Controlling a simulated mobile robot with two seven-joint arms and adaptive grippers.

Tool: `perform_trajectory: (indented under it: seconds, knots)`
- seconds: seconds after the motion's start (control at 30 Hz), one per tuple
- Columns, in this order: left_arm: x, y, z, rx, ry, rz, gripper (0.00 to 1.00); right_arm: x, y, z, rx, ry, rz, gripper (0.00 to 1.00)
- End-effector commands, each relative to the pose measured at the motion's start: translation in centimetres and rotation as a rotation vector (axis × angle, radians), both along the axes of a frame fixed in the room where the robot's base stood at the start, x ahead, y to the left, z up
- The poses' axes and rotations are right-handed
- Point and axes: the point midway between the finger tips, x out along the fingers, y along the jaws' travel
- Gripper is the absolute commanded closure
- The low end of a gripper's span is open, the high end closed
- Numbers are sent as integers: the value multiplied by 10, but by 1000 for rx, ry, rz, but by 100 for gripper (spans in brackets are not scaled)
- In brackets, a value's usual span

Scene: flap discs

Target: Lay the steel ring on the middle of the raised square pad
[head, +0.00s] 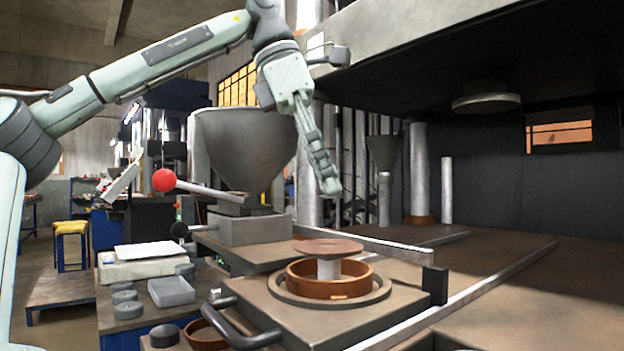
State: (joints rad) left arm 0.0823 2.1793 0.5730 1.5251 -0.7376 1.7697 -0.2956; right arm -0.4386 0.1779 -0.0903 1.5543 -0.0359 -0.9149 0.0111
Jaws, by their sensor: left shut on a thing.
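My left gripper (328,183) is high above the brown bench, pointing down, shut on a small light grey thing at its fingertips. This looks like the steel ring, but the fingers hide most of it. Below stands a square brown-topped plate (405,299) with a dark handle; I cannot tell whether it is the raised square pad. On it a flat grey ring (288,292) surrounds a copper-brown ring (302,283). A pale post (328,269) in the middle bears a thin brown disc (328,247). My gripper is well clear of all these. My right gripper is not in view.
A red-knobbed lever (165,180) and a grey hopper (245,150) stand left of my gripper. A dark press head (486,102) overhangs the right. Small grey discs (128,310) and a grey block (171,291) lie on the left bench. The right bench is mostly clear.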

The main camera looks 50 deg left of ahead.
Motion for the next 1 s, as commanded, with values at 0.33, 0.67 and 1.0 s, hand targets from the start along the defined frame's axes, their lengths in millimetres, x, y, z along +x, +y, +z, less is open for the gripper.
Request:
perform_trajectory:
  seconds: [0.33, 0.67, 1.0]
  knots:
    - [4, 2, -17, -1, 0, 16, 87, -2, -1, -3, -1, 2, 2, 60]
    - [4, 1, -46, -1, -2, 15, 87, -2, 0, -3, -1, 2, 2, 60]
    - [4, 1, -52, 1, -2, 17, 87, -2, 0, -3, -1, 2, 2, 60]
